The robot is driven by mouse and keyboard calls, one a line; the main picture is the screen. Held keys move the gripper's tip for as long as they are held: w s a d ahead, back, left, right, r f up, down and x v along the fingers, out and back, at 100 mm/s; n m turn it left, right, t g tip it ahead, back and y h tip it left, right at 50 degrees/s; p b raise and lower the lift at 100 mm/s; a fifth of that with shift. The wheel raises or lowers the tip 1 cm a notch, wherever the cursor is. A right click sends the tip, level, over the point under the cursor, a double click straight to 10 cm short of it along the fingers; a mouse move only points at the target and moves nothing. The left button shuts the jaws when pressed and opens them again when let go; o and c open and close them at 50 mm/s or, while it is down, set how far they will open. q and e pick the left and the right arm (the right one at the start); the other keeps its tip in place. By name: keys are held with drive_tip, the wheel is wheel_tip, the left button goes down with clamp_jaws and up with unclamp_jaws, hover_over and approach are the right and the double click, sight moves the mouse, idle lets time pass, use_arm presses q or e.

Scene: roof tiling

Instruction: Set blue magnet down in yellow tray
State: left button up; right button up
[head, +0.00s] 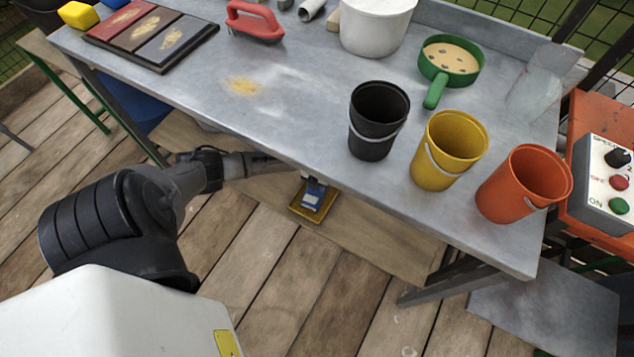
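The yellow tray (327,211) lies low, on the wooden shelf under the bench's front edge, at the middle of the head view. The blue magnet (312,197), small with a pale patch, shows inside the tray's outline. My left arm reaches in from the left, below the bench top. Its gripper (314,183) is right at the magnet, partly hidden by the bench edge. The fingers are too small and covered to tell whether they grip the magnet, or whether it touches the tray floor. My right gripper is not in view.
The metal bench (280,120) overhangs the tray. Black (377,122), yellow (448,150) and orange (522,184) buckets stand near its front edge. A green sieve (450,64), white tub (375,25) and red-handled tool (254,20) stand farther back. A control box (606,180) is at right.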

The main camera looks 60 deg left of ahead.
use_arm(q)
drive_tip(key=shift+f, duration=0.15)
drive_tip(key=o, duration=1)
drive_tip(key=shift+d, duration=0.1)
drive_tip(key=shift+c, duration=0.2)
drive_tip(key=shift+r+p, duration=2.3)
drive_tip(key=shift+r, duration=1.5)
